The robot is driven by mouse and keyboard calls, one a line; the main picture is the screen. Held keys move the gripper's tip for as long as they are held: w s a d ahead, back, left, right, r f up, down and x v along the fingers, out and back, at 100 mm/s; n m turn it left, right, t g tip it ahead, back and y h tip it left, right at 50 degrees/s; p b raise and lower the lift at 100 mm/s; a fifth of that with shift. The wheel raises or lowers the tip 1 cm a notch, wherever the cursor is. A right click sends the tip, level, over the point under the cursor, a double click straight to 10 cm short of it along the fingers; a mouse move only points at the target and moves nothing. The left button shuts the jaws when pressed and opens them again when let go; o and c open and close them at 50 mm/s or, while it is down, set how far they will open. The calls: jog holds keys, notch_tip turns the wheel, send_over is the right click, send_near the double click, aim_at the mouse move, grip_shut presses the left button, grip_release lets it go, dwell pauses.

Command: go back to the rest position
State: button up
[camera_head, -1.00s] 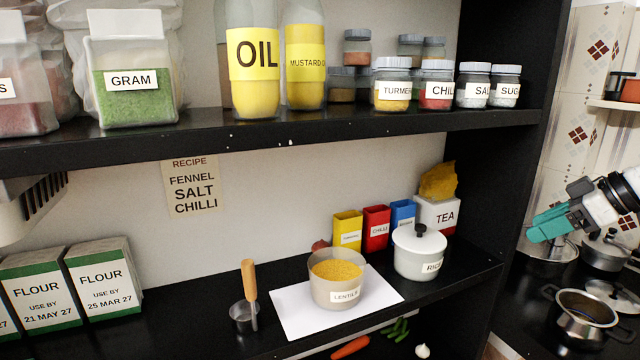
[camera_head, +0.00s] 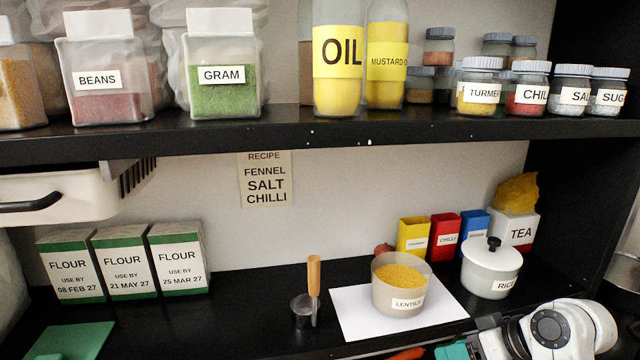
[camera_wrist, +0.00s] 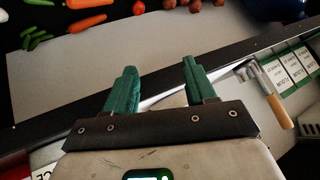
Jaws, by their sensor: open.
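My gripper (camera_head: 456,350) shows only in part at the bottom edge of the head view, with my white arm at the lower right. Its green fingers stand apart with nothing between them in the wrist view (camera_wrist: 159,66). The gripper is low in front of the shelf that holds the lentils pot (camera_head: 392,298). That pot is open, labelled LENTILS, and stands on a white sheet (camera_head: 350,322). The wrist view looks past the fingers at the shelf's dark edge (camera_wrist: 60,96) and at vegetables below it.
A wooden-handled steel scoop (camera_head: 314,275) stands left of the sheet; a lidded RICE pot (camera_head: 491,272) stands right. FLOUR packets (camera_head: 122,268) are farther left. The upper shelf (camera_head: 250,125) holds jars and oil bottles.

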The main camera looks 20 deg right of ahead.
jog(key=s+a+f+g, duration=0.4)
jog(key=s+a+f, duration=0.5)
jog(key=a+f, duration=0.5)
jog(key=s+a+f+g+h, duration=0.1)
jog(key=s+f+g+h, duration=0.1)
jog(key=s, duration=1)
notch_tip(320, 180, down, 2)
jog(key=shift+s+a+f+g+h, duration=0.2)
jog(key=shift+s+g+h, duration=0.1)
jog(key=shift+h, duration=0.4)
